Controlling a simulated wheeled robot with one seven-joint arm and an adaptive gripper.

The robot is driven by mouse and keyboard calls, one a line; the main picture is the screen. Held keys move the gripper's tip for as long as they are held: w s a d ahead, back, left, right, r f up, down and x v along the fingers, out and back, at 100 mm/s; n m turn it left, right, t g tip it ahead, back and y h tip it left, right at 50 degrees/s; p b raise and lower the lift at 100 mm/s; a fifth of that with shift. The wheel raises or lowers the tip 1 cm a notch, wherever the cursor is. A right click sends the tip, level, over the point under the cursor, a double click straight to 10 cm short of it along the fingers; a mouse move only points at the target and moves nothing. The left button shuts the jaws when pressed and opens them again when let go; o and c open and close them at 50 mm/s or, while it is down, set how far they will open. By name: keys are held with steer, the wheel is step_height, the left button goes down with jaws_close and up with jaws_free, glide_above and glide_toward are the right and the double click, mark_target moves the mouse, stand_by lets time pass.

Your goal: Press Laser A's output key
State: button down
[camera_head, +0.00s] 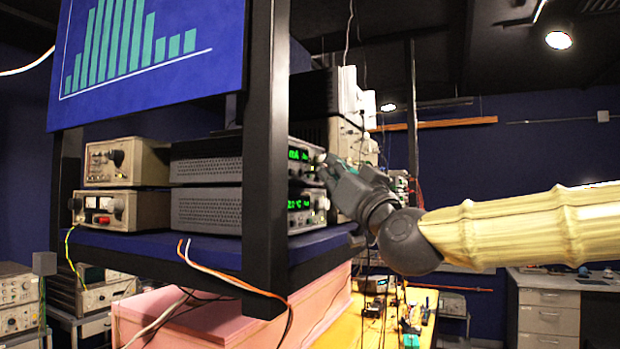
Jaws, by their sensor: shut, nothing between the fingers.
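Two dark grey instruments with green lit displays are stacked on the blue shelf (345,233), the upper unit (208,165) directly above the lower unit (212,207). Labels are too small to read, so I cannot tell which one is Laser A, and its output key cannot be made out. My gripper (328,169) is shut and empty, with its tips at the right end of the upper unit's front panel. I cannot tell whether they touch it. My gripper hides part of that panel. The lower unit's display and knob show just below it.
A black rack post (265,150) stands in front of the units. Two beige instruments (125,162) sit left on the same shelf. Loose cables (220,276) hang over the shelf edge. Pink foam (165,312) lies below. More equipment (345,112) stands behind my gripper.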

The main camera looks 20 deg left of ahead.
steer(key=d+b, duration=0.2)
steer(key=d, duration=0.3)
steer(key=shift+s, duration=0.1)
stand_by(0.5)
steer(key=shift+a, duration=0.1)
stand_by(0.5)
